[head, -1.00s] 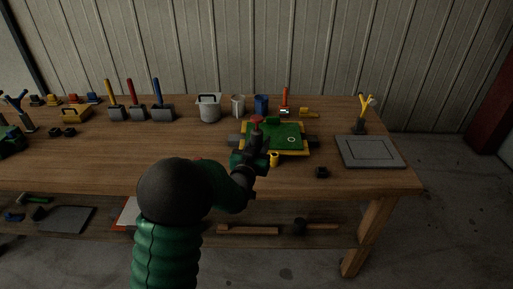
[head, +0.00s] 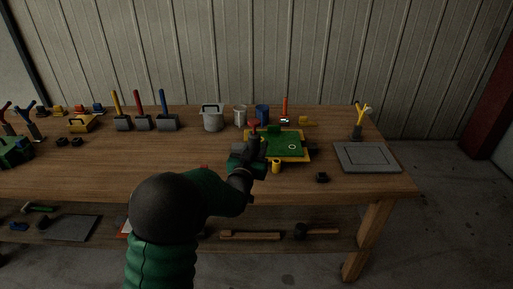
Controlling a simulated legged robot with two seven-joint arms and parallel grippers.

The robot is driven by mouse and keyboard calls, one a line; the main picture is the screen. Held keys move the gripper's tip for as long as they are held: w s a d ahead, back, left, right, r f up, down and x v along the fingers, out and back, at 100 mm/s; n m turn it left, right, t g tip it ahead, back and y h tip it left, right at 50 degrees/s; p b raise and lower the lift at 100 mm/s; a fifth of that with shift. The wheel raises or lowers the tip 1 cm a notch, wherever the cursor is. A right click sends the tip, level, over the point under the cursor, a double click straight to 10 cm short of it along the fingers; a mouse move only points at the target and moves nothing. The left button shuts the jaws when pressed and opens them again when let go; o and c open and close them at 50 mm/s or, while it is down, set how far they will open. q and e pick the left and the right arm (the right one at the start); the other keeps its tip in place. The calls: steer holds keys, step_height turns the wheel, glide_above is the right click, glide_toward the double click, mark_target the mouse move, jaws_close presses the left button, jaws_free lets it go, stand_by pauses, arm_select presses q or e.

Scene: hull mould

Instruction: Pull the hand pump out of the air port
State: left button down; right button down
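The mould (head: 305,157) is a green panel in a yellow frame on the bench, right of centre, with a small white ring on its face. A red-topped piece (head: 255,122), which looks like the hand pump's handle, shows just above my gripper at the mould's left part. My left gripper (head: 254,143) is dark and overlaps this piece. Its fingers are too small and dark to show whether they are closed on it. The pump's lower end and the air port are hidden behind my gripper and wrist. My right gripper is out of view.
A yellow cup (head: 276,166) stands at the mould's front edge, close to my wrist. A small black block (head: 321,177) and a grey plate (head: 366,157) lie to the right. A grey pot (head: 212,117), a white mug (head: 240,115) and a blue cup (head: 262,114) stand behind.

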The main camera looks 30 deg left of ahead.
mark_target(255, 132)
arm_select(q)
step_height(255, 132, up, 3)
steer(key=shift+f+p, duration=0.1)
steer(key=shift+p, duration=0.55)
steer(key=shift+s+r+p, duration=0.1)
steer(key=shift+r+p, duration=0.75)
steer(key=shift+r, duration=0.75)
steer(key=shift+f, duration=0.1)
